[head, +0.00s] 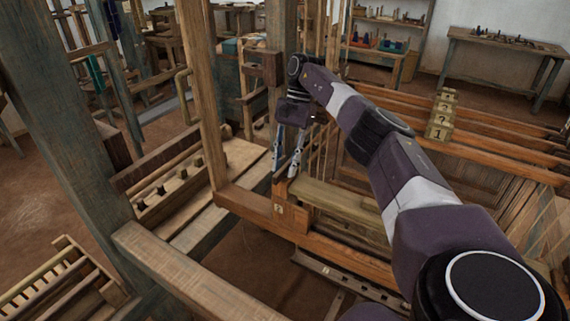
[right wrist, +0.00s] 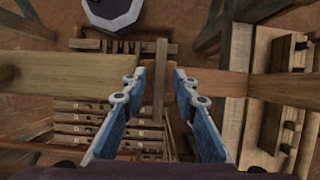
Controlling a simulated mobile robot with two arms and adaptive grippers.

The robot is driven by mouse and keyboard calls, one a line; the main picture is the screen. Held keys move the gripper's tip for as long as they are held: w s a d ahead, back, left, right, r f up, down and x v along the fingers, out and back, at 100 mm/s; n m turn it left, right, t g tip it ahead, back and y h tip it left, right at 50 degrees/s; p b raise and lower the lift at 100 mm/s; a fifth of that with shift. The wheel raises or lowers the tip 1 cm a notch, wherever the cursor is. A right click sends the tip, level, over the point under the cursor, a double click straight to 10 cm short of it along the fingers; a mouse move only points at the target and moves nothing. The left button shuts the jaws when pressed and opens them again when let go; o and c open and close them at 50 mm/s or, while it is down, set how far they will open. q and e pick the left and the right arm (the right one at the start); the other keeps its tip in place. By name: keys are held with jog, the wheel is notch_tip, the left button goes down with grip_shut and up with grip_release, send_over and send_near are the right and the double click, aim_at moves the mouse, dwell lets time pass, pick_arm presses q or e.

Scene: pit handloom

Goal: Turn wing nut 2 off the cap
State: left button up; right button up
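My right gripper (head: 285,172) points down over the corner of the loom frame, just above a wooden post end beside the pale wooden bar (head: 335,201). In the right wrist view the two blue fingers of this gripper (right wrist: 160,84) stand apart. A small numbered tag (head: 278,209) is on the frame below the fingers. I cannot make out wing nut 2, and cannot tell which bar is the cap. My left gripper is out of view.
Tall wooden posts (head: 203,90) stand left of the gripper. Stacked numbered blocks (head: 440,117) sit on the loom beams at right. A bench with pegs (head: 160,190) lies at left. A table (head: 505,45) stands at the back right.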

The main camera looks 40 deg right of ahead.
aim_at(285, 165)
notch_tip(285, 165, up, 10)
dwell(0.6)
dwell(0.5)
